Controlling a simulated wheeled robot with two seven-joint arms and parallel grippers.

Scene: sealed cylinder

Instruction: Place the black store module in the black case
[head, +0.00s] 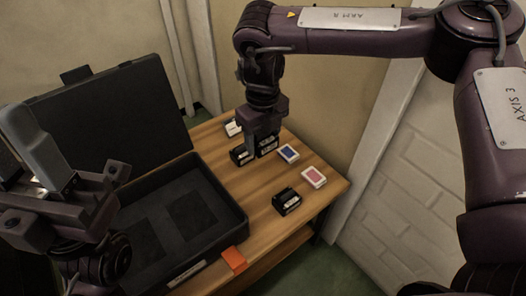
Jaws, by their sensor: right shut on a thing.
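The black case (236,228) stands open on the wooden table, its lid raised at the back left. Its dark inside shows two darker rectangular recesses and no module in them. My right gripper (261,148) points down at the table beyond the case's right side. It is shut on a black store module (268,146), partly hidden by the fingers. A second black module (239,156) is just left of the fingers. A third black module (287,201) stands apart, nearer the front. My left gripper (62,185) is at the left edge before the case; its jaw opening is unclear.
A white-and-blue box (288,153) and a white-and-pink box (314,177) lie right of the gripper. An orange tag (234,260) is at the case's front corner. The wall is close on the right.

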